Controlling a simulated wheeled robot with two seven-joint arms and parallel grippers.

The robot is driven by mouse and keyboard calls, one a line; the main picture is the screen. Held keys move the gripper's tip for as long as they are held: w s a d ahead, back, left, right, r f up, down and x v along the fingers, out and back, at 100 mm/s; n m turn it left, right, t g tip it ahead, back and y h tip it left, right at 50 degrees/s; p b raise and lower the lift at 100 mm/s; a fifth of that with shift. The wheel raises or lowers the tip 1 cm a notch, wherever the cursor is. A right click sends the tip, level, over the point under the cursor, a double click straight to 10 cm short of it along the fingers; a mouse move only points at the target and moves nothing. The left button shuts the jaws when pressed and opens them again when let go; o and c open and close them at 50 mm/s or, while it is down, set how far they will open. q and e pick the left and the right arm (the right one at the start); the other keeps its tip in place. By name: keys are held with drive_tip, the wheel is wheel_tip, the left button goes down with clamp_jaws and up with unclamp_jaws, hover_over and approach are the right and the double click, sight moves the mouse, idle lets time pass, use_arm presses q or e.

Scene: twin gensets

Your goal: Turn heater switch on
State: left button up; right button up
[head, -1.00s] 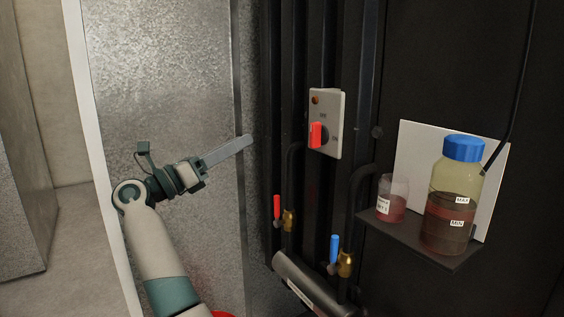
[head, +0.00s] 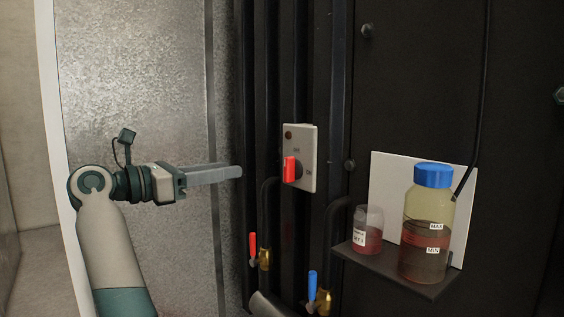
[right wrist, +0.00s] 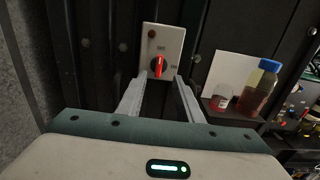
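The heater switch is a red rotary handle (head: 290,169) on a light grey plate (head: 307,148) fixed to the dark machine. The handle stands upright, toward the upper label; a second label is at its right. A dark reddish lamp (head: 288,135) is at the plate's upper left. My right gripper (head: 239,172) is left of the switch in the head view, apart from it and nearly level with the handle. In the right wrist view its two fingers (right wrist: 158,82) are spread and empty, with the red handle (right wrist: 158,66) beyond and between them. My left gripper is not in view.
Right of the switch, a shelf (head: 385,273) holds a small jar (head: 368,230) and a blue-capped bottle (head: 427,222). Below the switch are red (head: 252,245) and blue (head: 312,284) valve levers. Dark vertical ribs flank the switch, and a grey metal panel (head: 140,80) is at left.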

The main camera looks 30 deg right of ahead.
sight(285, 161)
drive_tip(key=d, duration=0.5)
drive_tip(key=d+p, duration=0.1)
drive_tip(key=d, duration=0.4)
drive_tip(key=w+d, duration=0.1)
drive_tip(key=d, duration=0.4)
drive_tip(key=shift+p, duration=0.35)
drive_tip(key=shift+w+d, duration=0.1)
drive_tip(key=shift+d, duration=0.3)
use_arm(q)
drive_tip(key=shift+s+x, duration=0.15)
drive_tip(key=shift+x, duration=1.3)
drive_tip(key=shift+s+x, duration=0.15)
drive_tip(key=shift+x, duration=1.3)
use_arm(e)
drive_tip(key=shift+d, duration=0.1)
clamp_jaws()
